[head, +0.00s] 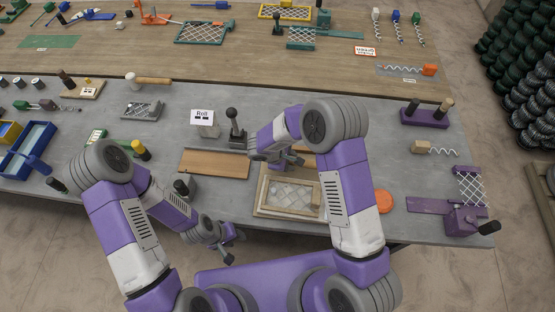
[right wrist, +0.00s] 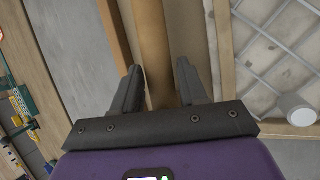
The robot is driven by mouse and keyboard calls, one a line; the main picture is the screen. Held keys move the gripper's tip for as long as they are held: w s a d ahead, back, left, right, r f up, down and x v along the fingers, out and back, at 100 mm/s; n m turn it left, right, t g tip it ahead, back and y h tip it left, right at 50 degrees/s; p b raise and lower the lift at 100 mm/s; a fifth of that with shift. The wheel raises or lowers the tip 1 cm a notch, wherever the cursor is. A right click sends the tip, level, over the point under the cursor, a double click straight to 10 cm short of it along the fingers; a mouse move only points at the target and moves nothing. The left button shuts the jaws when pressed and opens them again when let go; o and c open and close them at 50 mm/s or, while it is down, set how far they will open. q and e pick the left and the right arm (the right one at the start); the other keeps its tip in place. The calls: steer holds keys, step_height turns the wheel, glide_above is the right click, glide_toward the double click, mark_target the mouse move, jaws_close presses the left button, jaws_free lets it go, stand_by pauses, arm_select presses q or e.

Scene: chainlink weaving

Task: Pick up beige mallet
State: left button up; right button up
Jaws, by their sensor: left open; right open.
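A mallet with a pale beige head and wooden handle (head: 150,80) lies at the back left of the grey table in the head view. My right gripper (head: 284,162) is low over the back edge of a wooden frame with mesh (head: 262,206). In the right wrist view its open fingers (right wrist: 158,85) stand either side of a beige wooden bar (right wrist: 152,45). I cannot tell whether the bar is a handle or part of the frame, or whether the fingers touch it. My left gripper (head: 226,245) is open and empty in front of the table edge.
A wooden board (head: 213,163) lies left of the frame, with a black-knobbed lever (head: 235,125) behind it. An orange disc (head: 383,201) lies right of the frame. A purple crank tool (head: 463,218) stands at the right edge. A blue tray (head: 22,163) is far left.

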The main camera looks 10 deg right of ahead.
steer(key=shift+x, duration=0.9)
steer(key=shift+a, duration=0.1)
steer(key=shift+c, duration=0.2)
jaws_close()
steer(key=shift+r, duration=0.15)
step_height(320, 180, up, 10)
steer(key=shift+f, duration=0.1)
